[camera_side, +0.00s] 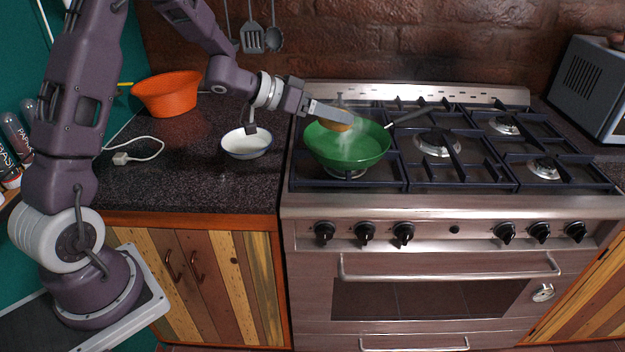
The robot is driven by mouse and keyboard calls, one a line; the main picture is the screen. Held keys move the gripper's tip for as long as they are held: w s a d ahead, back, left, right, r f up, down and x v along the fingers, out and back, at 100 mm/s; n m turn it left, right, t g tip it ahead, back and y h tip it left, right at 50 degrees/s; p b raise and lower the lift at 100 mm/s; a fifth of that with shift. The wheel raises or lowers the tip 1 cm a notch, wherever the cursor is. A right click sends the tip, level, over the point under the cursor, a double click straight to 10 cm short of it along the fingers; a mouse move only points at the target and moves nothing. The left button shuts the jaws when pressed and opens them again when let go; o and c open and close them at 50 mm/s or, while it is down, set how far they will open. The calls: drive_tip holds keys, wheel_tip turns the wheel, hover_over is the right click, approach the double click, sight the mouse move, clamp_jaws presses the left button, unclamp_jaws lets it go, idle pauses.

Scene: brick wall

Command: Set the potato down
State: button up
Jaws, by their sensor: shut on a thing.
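My gripper (338,114) reaches in from the left over the green pan (352,150), which stands on the left front burner of the stove. It is shut on the potato (338,124), a brownish-yellow piece only partly visible below the fingers. The potato is held at the pan's far rim, over or just inside its opening; I cannot tell if it touches the pan. Pale steam or smoke shows over the pan.
A white bowl (247,144) and an orange bowl (166,94) stand on the dark counter (215,180). The pan handle (415,115) points back right. Utensils (253,36) hang on the wall. A grey appliance (588,88) stands at the right. The right burners are free.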

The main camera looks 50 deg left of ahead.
drive_tip(key=s+d+r+n+y, duration=0.2)
drive_tip(key=s, duration=1)
drive_tip(key=n+g+y, duration=0.2)
drive_tip(key=n+y, duration=0.8)
drive_tip(key=y, duration=0.1)
hover_over(195, 138)
wheel_tip(195, 138, down, 7)
drive_tip(key=shift+n, duration=0.3)
wheel_tip(195, 138, down, 9)
drive_tip(key=shift+a+f, duration=0.1)
drive_tip(key=shift+f, duration=0.2)
drive_tip(key=o, duration=1.7)
drive_tip(key=shift+f, duration=0.15)
